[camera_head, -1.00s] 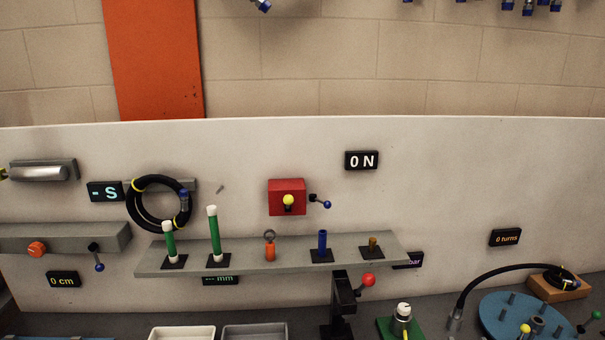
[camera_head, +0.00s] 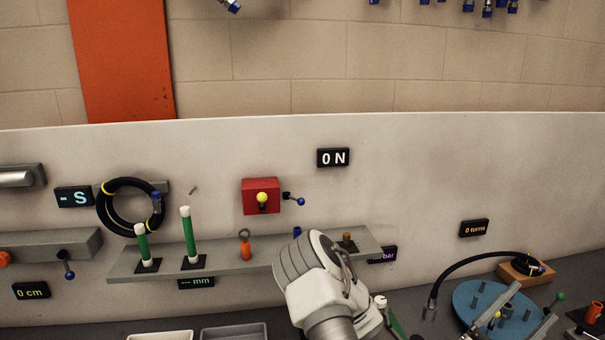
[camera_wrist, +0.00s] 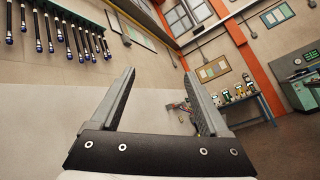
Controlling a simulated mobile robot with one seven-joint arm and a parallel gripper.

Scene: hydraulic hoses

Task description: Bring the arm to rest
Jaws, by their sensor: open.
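My gripper (camera_wrist: 160,76) shows in the wrist view with its two grey fingers wide apart and nothing between them. Beyond the fingers are a pale panel, the room wall and a far workbench. In the head view, a white and grey link of my arm rises at the lower middle, in front of the panel shelf (camera_head: 215,263). It hides part of the shelf and most of the blue peg (camera_head: 297,232). Two pale bars at the lower right, over the blue disc (camera_head: 468,290), look like my fingers.
A black hose coil (camera_head: 112,222), a red box (camera_head: 261,197) and green rods (camera_head: 187,236) are along the panel. Trays (camera_head: 234,331) lie at the front. Hanging hoses (camera_wrist: 62,32) line the wall at upper left.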

